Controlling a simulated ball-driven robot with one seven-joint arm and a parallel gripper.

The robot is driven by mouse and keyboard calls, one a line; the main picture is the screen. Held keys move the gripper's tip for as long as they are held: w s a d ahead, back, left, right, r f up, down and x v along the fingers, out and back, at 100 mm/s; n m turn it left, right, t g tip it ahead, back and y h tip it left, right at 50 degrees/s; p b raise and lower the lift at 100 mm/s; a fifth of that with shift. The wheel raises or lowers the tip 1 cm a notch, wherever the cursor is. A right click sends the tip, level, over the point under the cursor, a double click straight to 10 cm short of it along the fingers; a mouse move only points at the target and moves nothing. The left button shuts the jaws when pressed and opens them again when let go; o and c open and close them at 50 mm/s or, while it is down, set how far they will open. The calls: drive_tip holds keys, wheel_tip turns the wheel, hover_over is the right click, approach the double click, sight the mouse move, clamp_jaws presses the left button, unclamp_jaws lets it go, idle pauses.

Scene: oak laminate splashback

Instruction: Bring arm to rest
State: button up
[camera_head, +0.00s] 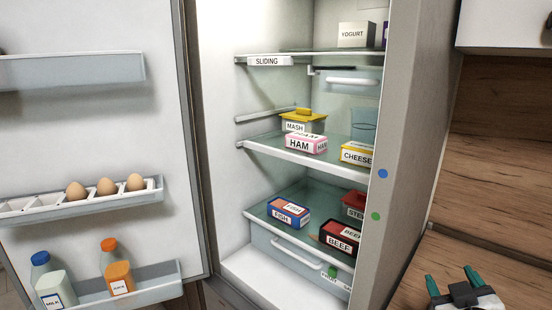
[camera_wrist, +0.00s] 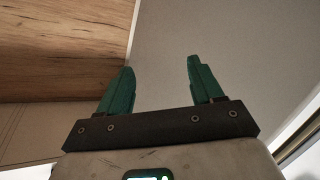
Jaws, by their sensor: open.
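My gripper (camera_head: 453,281) shows at the lower right corner in the head view, with two green fingers apart and nothing between them. It is outside the fridge, to the right of the fridge's side wall. In the wrist view my gripper (camera_wrist: 158,80) is open and empty, its fingers pointing up toward a plain grey surface and wood panelling. Most of my arm is out of the picture.
The fridge (camera_head: 401,130) stands open with labelled food boxes on its shelves. Its door (camera_head: 100,125) is swung wide to the left, holding eggs (camera_head: 106,186) and bottles (camera_head: 118,270). Wood panelling (camera_head: 498,170) and a white cabinet (camera_head: 503,24) are at the right.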

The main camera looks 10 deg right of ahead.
drive_tip(key=s+a+f+m+g+y, duration=0.15)
drive_tip(key=s+a+f+g, duration=0.35)
drive_tip(key=f, duration=0.5)
drive_tip(key=s+a+f+n+g+y, duration=0.1)
drive_tip(key=s+a+f+g+y, duration=0.15)
drive_tip(key=s+f, duration=0.6)
drive_tip(key=s+a+f+g+y, duration=0.2)
drive_tip(key=s+f+g, duration=0.3)
drive_tip(key=s+f, duration=0.4)
drive_tip(key=s+a, duration=0.1)
drive_tip(key=s, duration=0.4)
drive_tip(key=shift+s+a+g+y, duration=0.35)
drive_tip(key=shift+s+a+y, duration=0.05)
